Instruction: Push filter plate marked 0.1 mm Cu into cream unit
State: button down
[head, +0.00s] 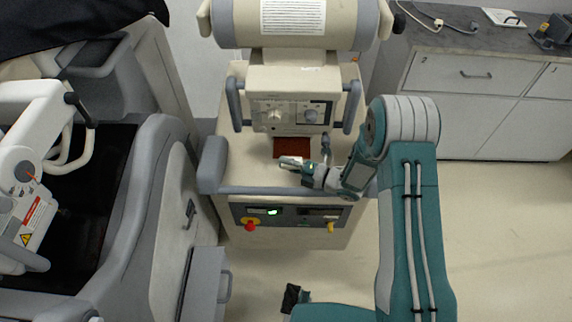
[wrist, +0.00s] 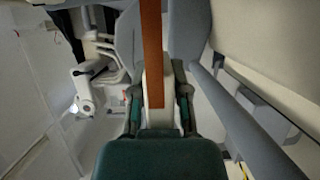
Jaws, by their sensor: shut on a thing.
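The filter plate (head: 291,147) is a flat reddish-brown square just below the knobbed head of the cream unit (head: 291,84). My gripper (head: 293,162) is at the plate's near edge and shut on a pale part there. In the wrist view, the plate (wrist: 152,50) shows as a narrow brown strip running up from between the fingers of my gripper (wrist: 160,95), along a white piece. I cannot read a marking on the plate. Its far edge meets the underside of the head in the picture; I cannot tell whether it is inside a slot.
Grey handles (head: 235,104) flank the head. A grey rail (head: 255,190) runs along the unit's front, above a panel with a red knob (head: 250,225). A large grey and white machine (head: 150,190) stands at left. A white cabinet (head: 470,85) is at right. The floor at right is clear.

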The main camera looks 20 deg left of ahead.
jog(key=shift+w+a, duration=0.15)
jog(key=shift+w, duration=0.4)
jog(key=c, duration=0.5)
grip_release()
jog(key=shift+c, duration=0.2)
jog(key=d, duration=0.4)
jog(key=s+d, duration=0.1)
jog(key=d, duration=0.3)
jog(key=s+d, duration=0.1)
jog(key=d, duration=0.3)
